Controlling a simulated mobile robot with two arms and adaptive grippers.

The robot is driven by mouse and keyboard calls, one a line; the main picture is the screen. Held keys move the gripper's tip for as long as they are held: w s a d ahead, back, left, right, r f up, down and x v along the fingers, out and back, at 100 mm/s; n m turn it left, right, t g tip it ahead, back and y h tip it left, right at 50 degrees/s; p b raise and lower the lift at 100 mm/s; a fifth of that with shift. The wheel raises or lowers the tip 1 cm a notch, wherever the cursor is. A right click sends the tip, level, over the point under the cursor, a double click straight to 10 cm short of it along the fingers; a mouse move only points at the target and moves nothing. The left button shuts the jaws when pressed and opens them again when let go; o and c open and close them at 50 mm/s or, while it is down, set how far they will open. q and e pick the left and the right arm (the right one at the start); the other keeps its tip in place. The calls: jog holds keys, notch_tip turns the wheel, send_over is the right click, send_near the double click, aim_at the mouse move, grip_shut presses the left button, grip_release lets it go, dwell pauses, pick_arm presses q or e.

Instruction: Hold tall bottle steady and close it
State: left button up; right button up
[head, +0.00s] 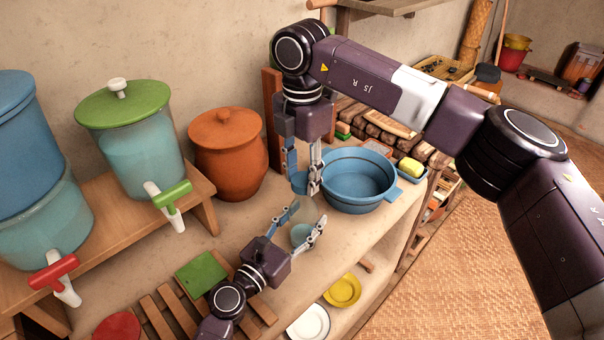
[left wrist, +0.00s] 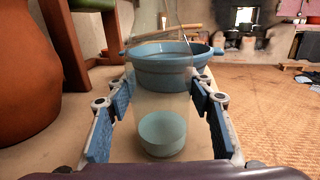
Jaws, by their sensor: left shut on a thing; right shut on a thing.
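The tall bottle (left wrist: 162,95) is clear, with pale blue-green liquid at its bottom. It stands upright between the blue-padded fingers of my left gripper (left wrist: 160,105) in the left wrist view. In the head view the liquid of the bottle (head: 302,235) shows between the fingers of my left gripper (head: 307,214). My right gripper (head: 302,178) points down just above and is shut on a small blue piece, which looks like the cap. The bottle's mouth is hard to make out in the head view and out of the picture in the left wrist view, so contact with the cap cannot be told.
A blue basin (head: 358,182) stands close to the right of the bottle. A brown clay pot (head: 227,155) and a green-lidded dispenser (head: 140,150) stand to the left. A wooden rack (head: 165,310) and green square (head: 201,273) lie near my left arm. The counter edge is close.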

jog(key=shift+f, duration=0.6)
jog(key=m, duration=0.7)
jog(key=shift+w+a, duration=0.1)
jog(key=shift+w, duration=0.05)
jog(key=m, duration=0.6)
jog(key=shift+w, duration=0.1)
jog(key=o, duration=0.7)
jog(key=shift+o, duration=0.2)
